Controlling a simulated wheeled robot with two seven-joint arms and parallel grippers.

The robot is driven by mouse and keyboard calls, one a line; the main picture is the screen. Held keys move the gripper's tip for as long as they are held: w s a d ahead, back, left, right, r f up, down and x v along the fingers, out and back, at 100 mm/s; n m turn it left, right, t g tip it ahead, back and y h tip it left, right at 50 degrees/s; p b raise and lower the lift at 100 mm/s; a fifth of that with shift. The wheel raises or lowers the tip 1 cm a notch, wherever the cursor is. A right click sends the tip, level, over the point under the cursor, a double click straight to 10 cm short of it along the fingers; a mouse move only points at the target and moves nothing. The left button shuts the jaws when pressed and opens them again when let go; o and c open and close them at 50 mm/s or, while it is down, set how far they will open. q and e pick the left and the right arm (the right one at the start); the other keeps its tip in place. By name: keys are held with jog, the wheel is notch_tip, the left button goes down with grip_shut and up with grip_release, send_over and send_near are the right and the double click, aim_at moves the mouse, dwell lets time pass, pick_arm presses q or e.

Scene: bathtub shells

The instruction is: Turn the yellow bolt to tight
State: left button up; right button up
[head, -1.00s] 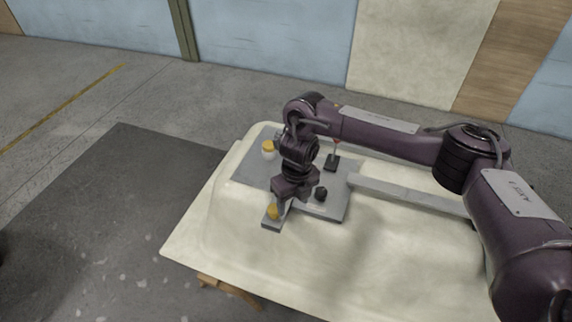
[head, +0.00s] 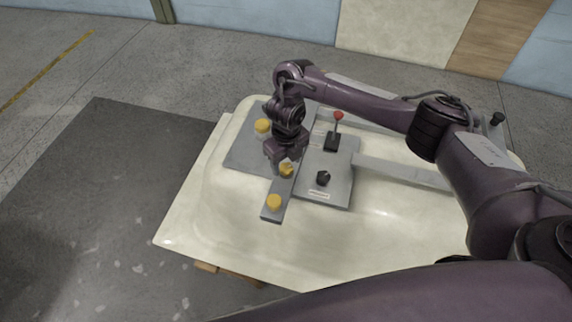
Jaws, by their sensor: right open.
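One yellow round piece (head: 273,202) sits at the front end of a narrow grey bar (head: 269,215). A second yellow piece (head: 286,170) with a dark mark on top sits farther back along the bar. A third yellow cap (head: 262,126) stands on the grey panel (head: 243,155) at the far left. I cannot tell which is the bolt. My right gripper (head: 286,159) is open, pointing down just above and behind the second piece and partly hiding its surroundings. I cannot tell whether they touch. My left gripper is not in view.
A black knob (head: 323,178) and a red-tipped lever (head: 338,117) stand on a grey plate (head: 335,195) right of the bar. A grey strip (head: 405,173) runs right from it. All rest on a cream tub shell (head: 230,235), whose front surface is clear.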

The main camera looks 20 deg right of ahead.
jog(key=shift+w+f, duration=0.15)
jog(key=shift+f, duration=0.65)
jog(key=shift+r, duration=0.1)
jog(key=c, duration=1)
jog(key=shift+o, duration=0.2)
